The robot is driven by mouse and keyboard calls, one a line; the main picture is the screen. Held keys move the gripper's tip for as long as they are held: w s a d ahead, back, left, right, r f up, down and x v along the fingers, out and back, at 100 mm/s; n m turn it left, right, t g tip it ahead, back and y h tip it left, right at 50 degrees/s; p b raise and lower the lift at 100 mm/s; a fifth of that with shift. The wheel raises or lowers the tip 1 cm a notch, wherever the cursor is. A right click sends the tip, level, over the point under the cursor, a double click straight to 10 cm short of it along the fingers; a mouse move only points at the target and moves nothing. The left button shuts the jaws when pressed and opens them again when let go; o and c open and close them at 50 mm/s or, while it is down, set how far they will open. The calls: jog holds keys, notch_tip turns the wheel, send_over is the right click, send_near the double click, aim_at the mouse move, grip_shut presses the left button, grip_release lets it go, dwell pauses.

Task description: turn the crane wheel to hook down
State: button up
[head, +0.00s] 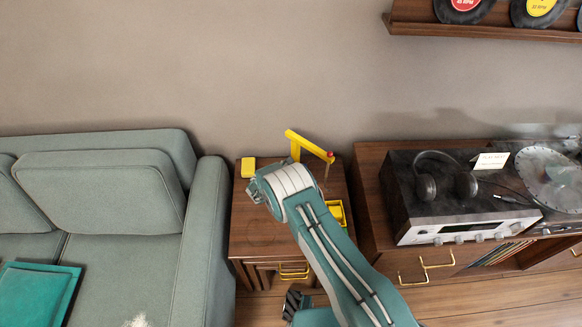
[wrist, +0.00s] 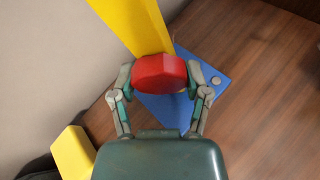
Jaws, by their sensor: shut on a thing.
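The yellow crane (head: 309,145) stands on the wooden side table, its boom pointing right with a small red part and a hook line at the tip. In the wrist view, the yellow crane mast (wrist: 135,22) rises from a blue base (wrist: 172,108). The red crane wheel (wrist: 160,70) sits in front of the mast. My gripper (wrist: 160,78) is shut on the wheel, one finger at each side. In the head view my own arm hides the wheel, the base and my fingers.
A yellow block (head: 248,167) lies left of the crane; a yellow bin (head: 346,213) is partly hidden by my arm at right. The sofa (head: 205,235) flanks the side table (head: 250,235) on the left, and a cabinet with a stereo (head: 455,225) on the right.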

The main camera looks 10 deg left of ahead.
jog(key=shift+w+r, duration=0.15)
jog(key=o, duration=1.1)
jog(key=shift+o, duration=0.2)
jog(key=v, duration=1.2)
jog(key=shift+f, duration=0.2)
jog(key=shift+a, duration=0.1)
